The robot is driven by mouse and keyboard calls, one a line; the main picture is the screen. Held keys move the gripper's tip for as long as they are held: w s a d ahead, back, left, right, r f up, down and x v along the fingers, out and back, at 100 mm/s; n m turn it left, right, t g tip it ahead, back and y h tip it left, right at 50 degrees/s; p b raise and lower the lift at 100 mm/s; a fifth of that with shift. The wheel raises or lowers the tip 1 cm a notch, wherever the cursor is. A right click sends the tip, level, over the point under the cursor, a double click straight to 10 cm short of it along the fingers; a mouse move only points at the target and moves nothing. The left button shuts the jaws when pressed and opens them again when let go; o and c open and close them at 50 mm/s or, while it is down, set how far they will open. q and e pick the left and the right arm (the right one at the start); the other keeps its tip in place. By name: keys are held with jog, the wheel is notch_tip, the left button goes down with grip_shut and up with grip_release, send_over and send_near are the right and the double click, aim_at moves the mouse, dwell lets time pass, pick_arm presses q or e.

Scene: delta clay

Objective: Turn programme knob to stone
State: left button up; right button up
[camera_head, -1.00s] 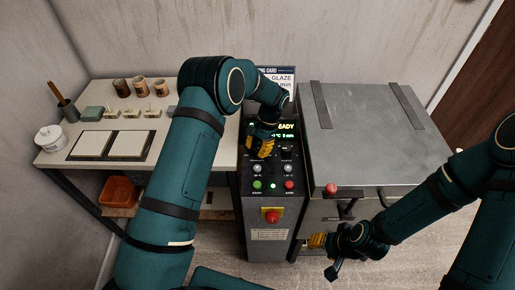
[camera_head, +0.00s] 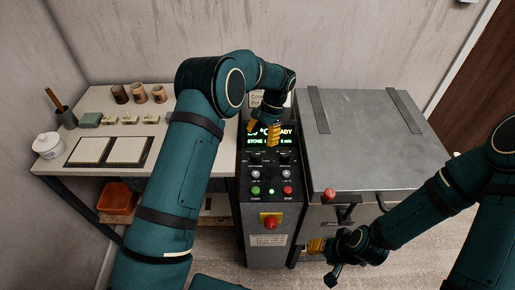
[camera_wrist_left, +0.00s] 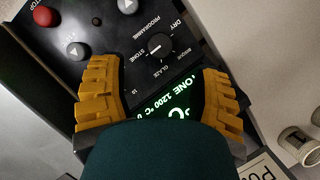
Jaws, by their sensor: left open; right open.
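The programme knob (camera_wrist_left: 160,46) is a round black knob with a pale pointer line in the left wrist view. DRY, STONE, GLAZE and BISQUE are printed around it, and the pointer lies on the STONE side. The lit green display (camera_wrist_left: 168,108) reads STONE 1200 °C in part; it also shows STONE in the head view (camera_head: 266,140). My left gripper (camera_head: 262,131) is open and empty over the display, its yellow fingers apart and clear of the knob. My right gripper (camera_head: 317,246) is open and empty, low before the kiln front.
The panel also has a green start button (camera_head: 255,190), a red stop button (camera_head: 287,190) and a large red button (camera_head: 270,222). The metal kiln (camera_head: 365,135) stands right. A table (camera_head: 160,105) with cups and tiles stands left.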

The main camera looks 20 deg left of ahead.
pick_arm(q)
jog(key=v, duration=0.4)
jog(key=shift+d+r, duration=0.1)
dwell(0.3)
